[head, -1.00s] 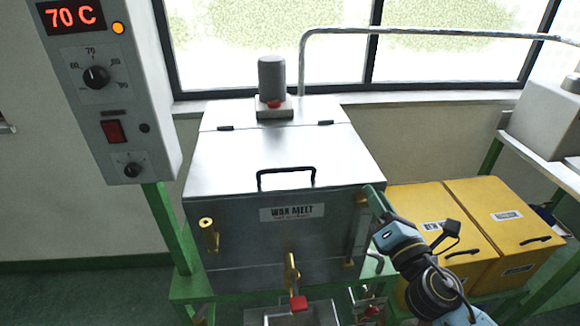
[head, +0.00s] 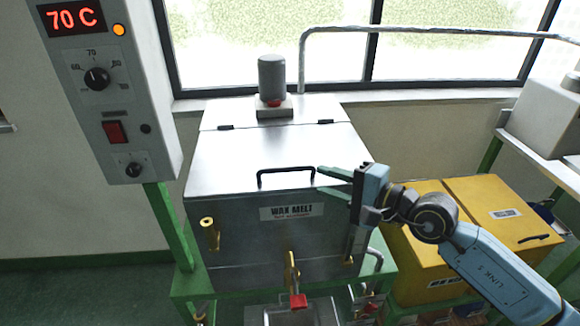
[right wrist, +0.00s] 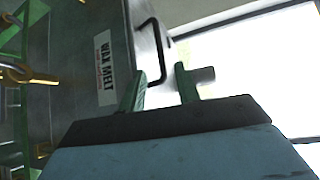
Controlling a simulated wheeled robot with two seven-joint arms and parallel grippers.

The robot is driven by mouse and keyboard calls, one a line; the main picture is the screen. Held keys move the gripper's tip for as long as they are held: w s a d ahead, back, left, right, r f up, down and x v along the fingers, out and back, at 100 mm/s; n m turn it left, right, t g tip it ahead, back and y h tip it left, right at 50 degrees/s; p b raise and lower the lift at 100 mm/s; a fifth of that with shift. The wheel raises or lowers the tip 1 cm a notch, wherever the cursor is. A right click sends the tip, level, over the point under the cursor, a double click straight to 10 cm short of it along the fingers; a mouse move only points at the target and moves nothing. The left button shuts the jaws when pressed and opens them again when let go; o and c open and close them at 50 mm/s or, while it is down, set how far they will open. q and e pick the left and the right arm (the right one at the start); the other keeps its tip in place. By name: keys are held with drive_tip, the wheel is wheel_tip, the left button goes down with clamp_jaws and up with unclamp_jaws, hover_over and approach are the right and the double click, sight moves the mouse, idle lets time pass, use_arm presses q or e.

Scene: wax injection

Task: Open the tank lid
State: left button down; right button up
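The wax tank (head: 240,240) is a steel box on a green stand, with a "WAX MELT" label on its front. Its lid (head: 235,165) is down and shut, with a black handle (head: 286,171) near the front edge and hinges at the back. My right gripper (head: 318,178) is open, its green fingers pointing left just beside the handle's right end. In the right wrist view the handle (right wrist: 163,55) lies ahead of the parted fingers (right wrist: 160,82), which look empty. My left gripper is not in view.
A control box (head: 110,100) reading 70 C hangs at the left. A motor (head: 272,82) stands on the tank's back part. Yellow boxes (head: 490,200) are at the right. Brass fittings (head: 209,233) stick out from the tank's front.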

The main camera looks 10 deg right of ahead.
sight(293, 171)
drive_tip(key=p+x, duration=0.1)
drive_tip(key=x, duration=0.9)
clamp_jaws()
